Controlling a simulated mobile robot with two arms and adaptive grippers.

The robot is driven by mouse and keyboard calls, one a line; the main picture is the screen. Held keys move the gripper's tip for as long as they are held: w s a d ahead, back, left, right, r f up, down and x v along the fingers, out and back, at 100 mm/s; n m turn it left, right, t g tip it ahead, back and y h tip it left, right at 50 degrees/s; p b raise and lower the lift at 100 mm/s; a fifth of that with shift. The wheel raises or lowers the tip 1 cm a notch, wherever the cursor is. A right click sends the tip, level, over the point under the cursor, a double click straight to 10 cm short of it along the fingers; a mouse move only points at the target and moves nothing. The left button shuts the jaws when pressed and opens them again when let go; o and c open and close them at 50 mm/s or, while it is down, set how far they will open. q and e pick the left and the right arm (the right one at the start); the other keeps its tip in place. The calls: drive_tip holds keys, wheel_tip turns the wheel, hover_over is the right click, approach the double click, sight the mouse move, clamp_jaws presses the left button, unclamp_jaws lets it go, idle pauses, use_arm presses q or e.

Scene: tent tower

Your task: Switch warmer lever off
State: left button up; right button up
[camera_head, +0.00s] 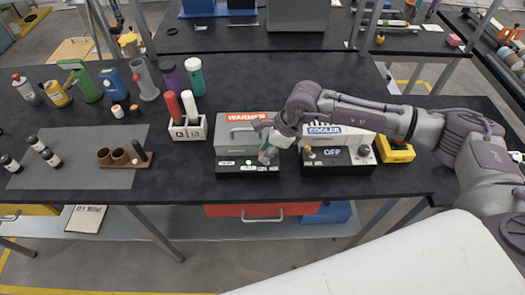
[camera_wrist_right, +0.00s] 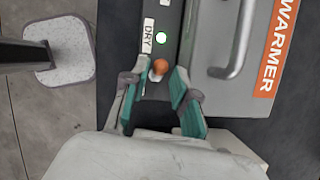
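The warmer (camera_head: 236,139) is a grey box with an orange WARMER label on a black base. Its front panel carries a lit green light (camera_wrist_right: 161,38) and a DRY label (camera_wrist_right: 148,32). The warmer lever (camera_wrist_right: 160,67) has an orange knob and shows between my right fingertips in the wrist view. My right gripper (camera_wrist_right: 159,75) has teal pads. Its fingers stand on both sides of the knob with a small gap, so it looks partly open. In the head view my right gripper (camera_head: 268,154) is at the right front of the warmer and hides the lever. My left gripper is not in view.
The cooler (camera_head: 338,156), with an OFF display, stands close to the right of the warmer, under my right arm. A yellow device (camera_head: 394,150) is beyond it. A white holder (camera_head: 188,130) with red and white sticks stands to the left. Bottles and a grey mat (camera_head: 85,142) lie further left.

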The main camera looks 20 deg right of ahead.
drive_tip(key=shift+x, duration=1.6)
drive_tip(key=shift+r, duration=0.1)
drive_tip(key=shift+c, duration=0.2)
clamp_jaws()
drive_tip(key=shift+w+a+f+h+b, duration=0.1)
drive_tip(key=shift+a+f+h+b, duration=0.1)
drive_tip(key=shift+a+h+b, duration=0.1)
drive_tip(key=shift+h+b, duration=0.45)
drive_tip(key=shift+h, duration=0.05)
drive_tip(key=shift+r, duration=0.1)
